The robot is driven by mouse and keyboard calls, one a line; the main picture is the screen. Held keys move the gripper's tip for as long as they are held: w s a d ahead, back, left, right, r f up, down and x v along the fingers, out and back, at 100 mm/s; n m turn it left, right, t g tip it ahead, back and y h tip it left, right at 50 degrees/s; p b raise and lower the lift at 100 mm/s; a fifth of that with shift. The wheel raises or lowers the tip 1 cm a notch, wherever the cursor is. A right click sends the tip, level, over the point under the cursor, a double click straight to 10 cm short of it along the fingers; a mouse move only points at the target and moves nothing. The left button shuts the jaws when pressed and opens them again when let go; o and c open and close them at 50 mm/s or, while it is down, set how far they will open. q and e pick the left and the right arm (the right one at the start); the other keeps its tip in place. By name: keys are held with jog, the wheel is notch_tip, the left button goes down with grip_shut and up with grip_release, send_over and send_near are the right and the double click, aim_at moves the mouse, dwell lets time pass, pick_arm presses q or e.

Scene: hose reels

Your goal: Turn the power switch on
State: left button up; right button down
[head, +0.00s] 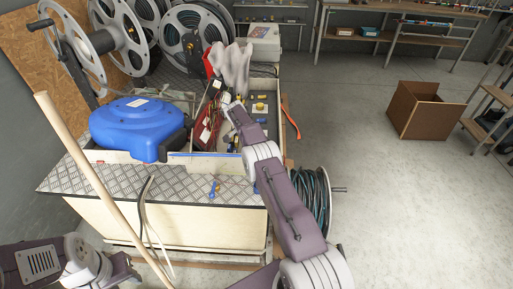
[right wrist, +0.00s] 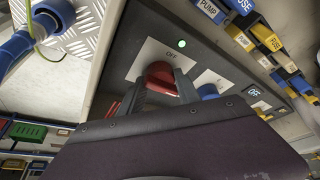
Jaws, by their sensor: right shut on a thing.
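The power switch is a red rotary knob (right wrist: 160,73) on a white plate marked OFF, set in a dark panel (right wrist: 130,50) in the right wrist view. In the head view my right gripper (head: 229,106) reaches into the open box on the bench, and the knob cannot be made out there. Of my left arm only links show at the lower left; its gripper is out of view.
A blue knob (right wrist: 208,91) sits beside the red one. Yellow and blue labelled blocks (right wrist: 262,38) line the panel's right. In the head view, a blue hose reel (head: 138,123) stands left of the box, and a wooden pole (head: 95,180) leans in front of the bench.

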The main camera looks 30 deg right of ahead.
jog(key=shift+w+r, duration=0.1)
jog(key=shift+r, duration=0.05)
jog(key=c, duration=1.1)
grip_release()
jog(key=shift+c, duration=0.2)
jog(key=shift+o, duration=1.2)
jog(key=v, duration=0.8)
jog(key=shift+a+r, duration=0.2)
jog(key=shift+r, duration=0.2)
